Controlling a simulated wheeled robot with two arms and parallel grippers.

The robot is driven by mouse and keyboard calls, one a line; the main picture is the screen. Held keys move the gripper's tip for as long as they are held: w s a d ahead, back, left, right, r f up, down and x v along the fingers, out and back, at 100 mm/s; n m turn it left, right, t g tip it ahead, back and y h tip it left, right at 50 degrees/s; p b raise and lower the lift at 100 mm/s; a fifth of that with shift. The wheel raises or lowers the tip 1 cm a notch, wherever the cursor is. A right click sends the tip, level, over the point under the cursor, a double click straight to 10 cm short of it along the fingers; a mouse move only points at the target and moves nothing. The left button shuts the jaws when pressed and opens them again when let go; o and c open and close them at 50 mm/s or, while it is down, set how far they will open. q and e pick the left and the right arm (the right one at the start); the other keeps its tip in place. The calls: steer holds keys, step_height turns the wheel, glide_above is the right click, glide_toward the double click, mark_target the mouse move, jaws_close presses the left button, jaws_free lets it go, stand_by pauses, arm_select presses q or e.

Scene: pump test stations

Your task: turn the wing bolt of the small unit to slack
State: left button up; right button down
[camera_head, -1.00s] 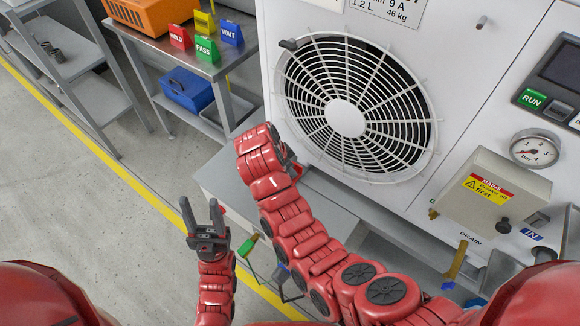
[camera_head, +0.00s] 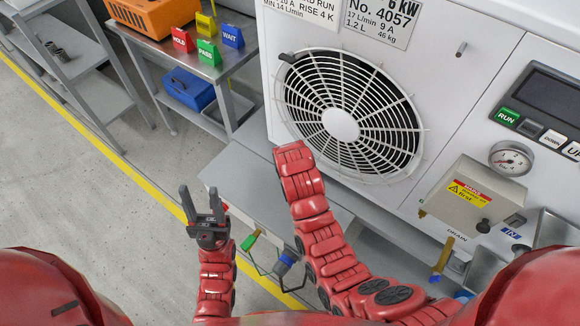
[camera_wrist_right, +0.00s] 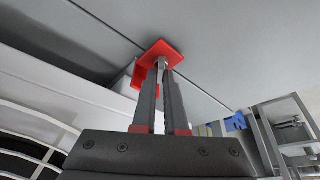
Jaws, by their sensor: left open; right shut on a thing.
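The wing bolt and the small unit cannot be made out for certain in either view. My left gripper (camera_head: 200,190) is open and empty, its two dark fingers pointing up, low in the head view. My right arm reaches to the bench in front of the large fan unit (camera_head: 450,90); its gripper is hidden behind the wrist there. In the right wrist view my right gripper (camera_wrist_right: 162,75) is shut on a red part (camera_wrist_right: 163,51) with a square plate. Whether this part is fixed to anything cannot be told.
A grey bench (camera_head: 245,175) lies below the fan grille (camera_head: 345,115). A beige box (camera_head: 468,200) with a warning label, a gauge (camera_head: 511,158) and a RUN panel are at right. A side table (camera_head: 205,62) holds coloured signs and an orange case (camera_head: 157,15).

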steer(key=shift+n+y, duration=0.4)
steer(key=shift+n, duration=0.6)
steer(key=shift+d+n+y, duration=0.1)
steer(key=shift+n+y, duration=0.2)
steer(key=shift+n, duration=0.6)
steer(key=shift+f+n+g+y+b, duration=0.15)
steer(key=shift+n+g+y+b, duration=0.25)
steer(key=shift+n, duration=0.8)
steer(key=shift+n+g+y+b, duration=0.35)
steer(key=shift+n+b, duration=0.25)
steer(key=shift+n, duration=0.5)
steer(key=c, duration=1)
jaws_free()
steer(key=shift+o, duration=0.2)
steer(key=shift+r, duration=0.25)
